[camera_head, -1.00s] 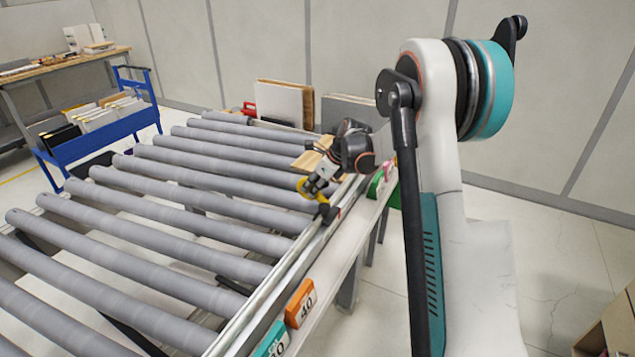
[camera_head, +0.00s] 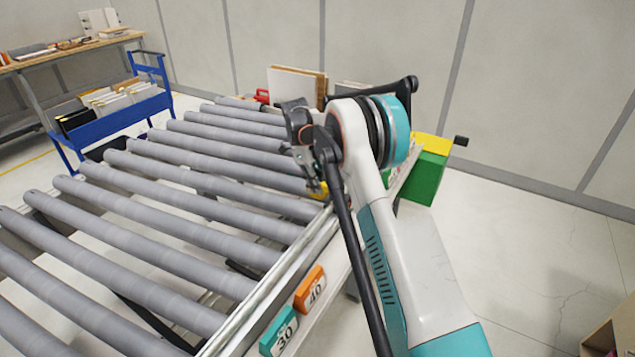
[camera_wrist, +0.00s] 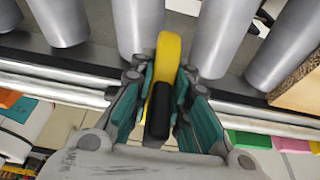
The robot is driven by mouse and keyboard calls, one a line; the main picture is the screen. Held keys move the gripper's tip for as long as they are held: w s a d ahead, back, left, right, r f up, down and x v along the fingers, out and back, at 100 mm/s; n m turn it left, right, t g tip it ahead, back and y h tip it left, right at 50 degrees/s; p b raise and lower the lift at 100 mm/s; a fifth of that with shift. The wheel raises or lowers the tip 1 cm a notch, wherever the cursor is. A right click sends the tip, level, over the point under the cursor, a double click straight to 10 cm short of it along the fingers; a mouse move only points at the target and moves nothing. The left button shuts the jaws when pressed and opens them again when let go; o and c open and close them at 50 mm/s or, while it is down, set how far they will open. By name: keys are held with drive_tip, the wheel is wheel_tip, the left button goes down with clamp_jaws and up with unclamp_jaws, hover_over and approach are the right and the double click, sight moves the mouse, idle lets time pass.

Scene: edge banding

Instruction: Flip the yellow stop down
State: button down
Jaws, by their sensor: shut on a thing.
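The yellow stop (camera_wrist: 167,62) is a rounded yellow piece with a black grip (camera_wrist: 158,110) at its near end. In the wrist view it stands between the two teal-padded fingers of my gripper (camera_wrist: 162,100), which are shut on it. In the head view my gripper (camera_head: 313,172) is at the rail on the conveyor's right side. Only a small yellow patch (camera_head: 319,189) shows below it there; my arm hides the rest, so the stop's exact tilt is hard to tell.
Grey rollers (camera_head: 190,190) fill the left side. Orange (camera_head: 309,290) and teal (camera_head: 279,335) number blocks sit along the rail. A green and yellow box (camera_head: 427,170) is behind my arm. Panels (camera_head: 295,90) stand at the far end; a blue cart (camera_head: 110,112) is farther left.

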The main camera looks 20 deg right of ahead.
drive_tip(key=shift+f+g, duration=0.3)
drive_tip(key=shift+h, duration=0.3)
drive_tip(key=c, duration=1.6)
unclamp_jaws()
drive_tip(key=shift+f, duration=0.1)
drive_tip(key=v, duration=1.2)
